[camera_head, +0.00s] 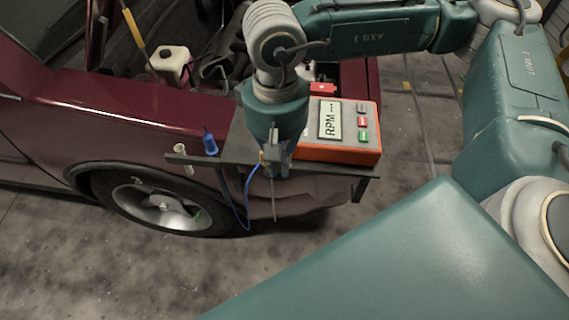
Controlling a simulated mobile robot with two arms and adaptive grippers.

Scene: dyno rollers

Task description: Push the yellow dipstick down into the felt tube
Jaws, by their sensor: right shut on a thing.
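My right gripper (275,172) points down in front of the shelf on the car's side. It is shut on the dipstick, whose thin grey rod (274,205) hangs nearly upright below the fingers. A small bit of yellow (262,157) shows beside the fingers; most of the handle is hidden by the gripper. The cream felt tube (183,160) stands at the left end of the shelf, apart from the dipstick and well to the left of my gripper. My left gripper is not in view.
The dark shelf (235,160) holds a blue probe (210,141) with a hanging blue cable, and an orange RPM meter (342,130) close right of my gripper. The red car's fender (130,115) is behind. A yellow-topped rod (134,29) stands in the engine bay.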

